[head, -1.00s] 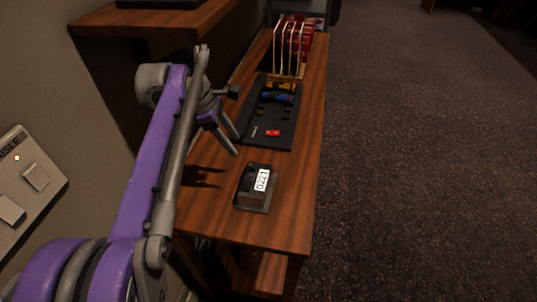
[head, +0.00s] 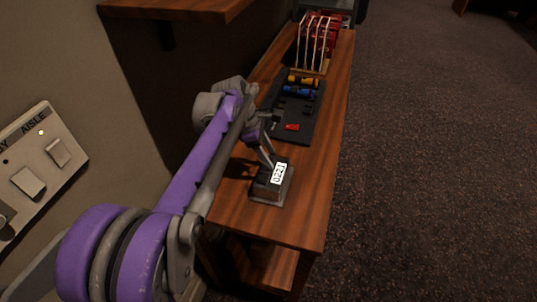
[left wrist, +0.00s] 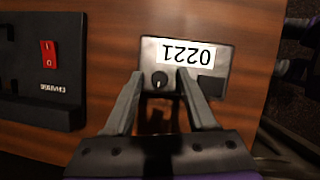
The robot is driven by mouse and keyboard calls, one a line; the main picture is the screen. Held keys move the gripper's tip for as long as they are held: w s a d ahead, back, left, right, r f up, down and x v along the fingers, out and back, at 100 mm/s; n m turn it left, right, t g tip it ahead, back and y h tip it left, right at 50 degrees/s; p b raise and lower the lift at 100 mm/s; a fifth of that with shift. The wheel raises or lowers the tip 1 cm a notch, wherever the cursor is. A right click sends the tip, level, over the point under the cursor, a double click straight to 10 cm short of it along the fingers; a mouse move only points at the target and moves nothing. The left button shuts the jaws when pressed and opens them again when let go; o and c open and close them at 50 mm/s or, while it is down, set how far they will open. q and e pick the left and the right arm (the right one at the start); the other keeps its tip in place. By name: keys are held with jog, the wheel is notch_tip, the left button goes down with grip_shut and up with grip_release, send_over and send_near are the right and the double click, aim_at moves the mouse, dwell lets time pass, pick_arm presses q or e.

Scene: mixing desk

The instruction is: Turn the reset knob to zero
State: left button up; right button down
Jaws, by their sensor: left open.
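The counter box (head: 271,186) is a small dark box on the wooden desk, with a white display that reads 0221 in the left wrist view (left wrist: 185,53). The reset knob (left wrist: 159,79) is a small round black knob on the box, below the display in the left wrist view. My left gripper (left wrist: 160,73) is open, with its two fingers reaching over the box on either side of the knob. I cannot tell whether they touch it. In the head view the left gripper (head: 270,164) is at the back of the box. My right gripper is not in view.
A black panel (head: 300,128) with a red switch (head: 292,127) lies behind the box; orange and blue cylinders (head: 300,87) are on it. A rack (head: 315,45) with red items stands farther back. Wall switches (head: 28,182) are at the left. Open floor lies right of the desk.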

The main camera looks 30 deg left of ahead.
pick_arm(q)
grip_shut()
jog(key=shift+m, duration=0.3)
dwell(0.3)
jog(key=m+g+p, duration=0.1)
jog(key=m, duration=0.1)
jog(key=m+g+p, duration=0.1)
jog(key=m, duration=0.1)
jog(key=shift+w+r+m+h, duration=0.1)
jog(key=shift+w+m+h, duration=0.1)
jog(key=shift+m+h, duration=0.15)
jog(key=m+g+p, duration=0.1)
jog(key=m, duration=0.2)
jog(key=m+g+p, duration=0.1)
jog(key=m, duration=0.2)
jog(key=shift+w+g, duration=0.15)
jog(key=shift+g, duration=0.15)
jog(key=m+y, duration=0.1)
jog(key=m, duration=0.2)
jog(key=m+g+y+p, duration=0.1)
jog(key=m, duration=0.2)
jog(key=shift+w, duration=0.1)
jog(key=m+y, duration=0.1)
jog(key=m, duration=0.1)
jog(key=m+g+y, duration=0.1)
jog(key=m, duration=0.2)
jog(key=shift+d+p, duration=0.15)
jog(key=shift+p, duration=0.25)
jog(key=shift+m, duration=0.25)
